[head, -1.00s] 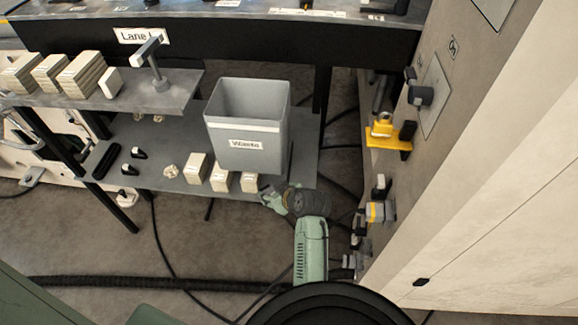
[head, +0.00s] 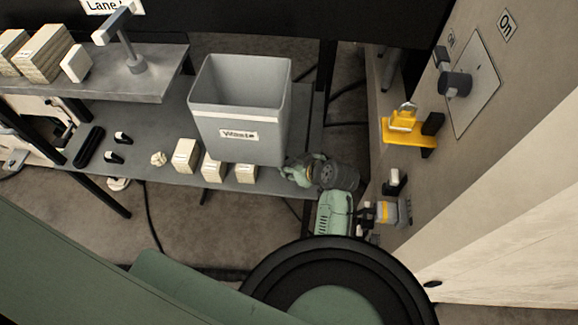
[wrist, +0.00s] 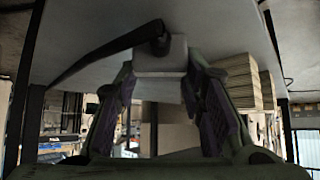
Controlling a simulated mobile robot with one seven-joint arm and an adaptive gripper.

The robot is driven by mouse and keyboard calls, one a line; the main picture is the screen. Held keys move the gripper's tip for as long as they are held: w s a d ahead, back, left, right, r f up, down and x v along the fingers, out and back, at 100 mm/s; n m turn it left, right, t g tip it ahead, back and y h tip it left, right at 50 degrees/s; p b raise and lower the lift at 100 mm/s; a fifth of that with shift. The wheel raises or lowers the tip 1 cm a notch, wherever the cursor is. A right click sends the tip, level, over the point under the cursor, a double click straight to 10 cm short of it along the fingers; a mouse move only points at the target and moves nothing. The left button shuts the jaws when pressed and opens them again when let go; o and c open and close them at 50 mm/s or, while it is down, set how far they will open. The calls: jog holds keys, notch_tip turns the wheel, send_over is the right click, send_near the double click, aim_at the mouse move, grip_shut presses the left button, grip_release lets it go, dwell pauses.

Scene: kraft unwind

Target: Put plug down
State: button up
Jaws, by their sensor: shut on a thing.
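My gripper (head: 292,170) is beside the lower right corner of the grey waste bin (head: 215,120) in the head view. In the wrist view my gripper (wrist: 160,72) has its two dark-padded fingers on either side of a pale block, which I take for the plug (wrist: 160,66). A black, arm-like piece or cable runs from the block toward the lower left. The plug cannot be made out in the head view. A grey surface fills the top of the wrist view; I cannot tell whether the plug touches it.
The bin stands on a low grey shelf (head: 140,140) with several pale blocks along its front edge. A higher shelf (head: 120,85) holds wooden stacks and a T-shaped post. At right, a cabinet wall carries a yellow bracket (head: 407,133) and a black knob (head: 455,84). Cables lie on the floor.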

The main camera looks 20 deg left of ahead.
jog(key=shift+f, duration=0.7)
jog(key=shift+w+a, duration=0.1)
jog(key=shift+r, duration=0.15)
jog(key=o, duration=1.3)
jog(key=shift+b+v, duration=0.65)
jog(key=shift+v, duration=5.4)
